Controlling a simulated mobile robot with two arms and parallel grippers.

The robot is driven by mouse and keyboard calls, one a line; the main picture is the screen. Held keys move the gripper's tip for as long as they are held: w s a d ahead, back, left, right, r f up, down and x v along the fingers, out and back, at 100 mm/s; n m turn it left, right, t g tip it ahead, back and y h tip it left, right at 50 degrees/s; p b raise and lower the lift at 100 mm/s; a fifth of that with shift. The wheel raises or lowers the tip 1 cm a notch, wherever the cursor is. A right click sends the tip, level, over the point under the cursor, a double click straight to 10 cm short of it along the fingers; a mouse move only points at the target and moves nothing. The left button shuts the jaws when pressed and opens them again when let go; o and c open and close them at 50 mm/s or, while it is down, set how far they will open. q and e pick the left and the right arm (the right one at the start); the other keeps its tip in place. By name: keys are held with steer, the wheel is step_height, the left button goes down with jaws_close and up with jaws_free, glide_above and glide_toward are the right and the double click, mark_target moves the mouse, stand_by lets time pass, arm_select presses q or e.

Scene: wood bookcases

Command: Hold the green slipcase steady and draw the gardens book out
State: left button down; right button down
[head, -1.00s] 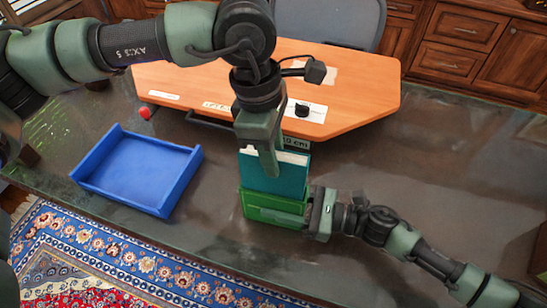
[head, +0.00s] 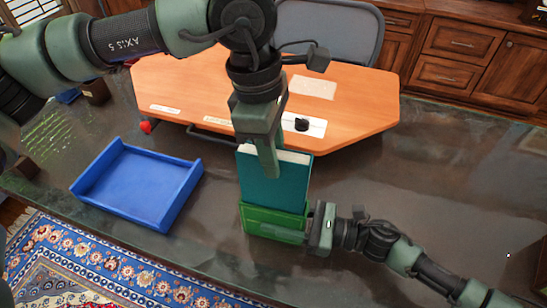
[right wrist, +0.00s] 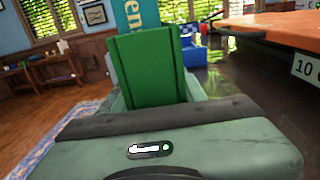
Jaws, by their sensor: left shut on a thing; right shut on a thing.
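The green slipcase (head: 262,222) stands upright on the dark counter. The teal gardens book (head: 265,182) rises out of its top, with the lower part hidden inside the slipcase. My left gripper (head: 268,160) comes down from above and is shut on the upper part of the book. My right gripper (head: 318,228) is shut on the right side of the slipcase. In the right wrist view the slipcase (right wrist: 150,68) is in front of my right gripper, and the book (right wrist: 135,14) with pale lettering shows above it.
An open blue tray (head: 140,182) lies on the counter (head: 400,190) at the left. An orange board (head: 350,95) is behind the book, with a black knob (head: 302,125) on it. The counter between tray and slipcase is clear.

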arm_select(q)
steer(key=shift+r, duration=0.35)
steer(key=shift+r, duration=1.8)
arm_select(e)
steer(key=c, duration=0.7)
jaws_free()
steer(key=shift+c, duration=0.2)
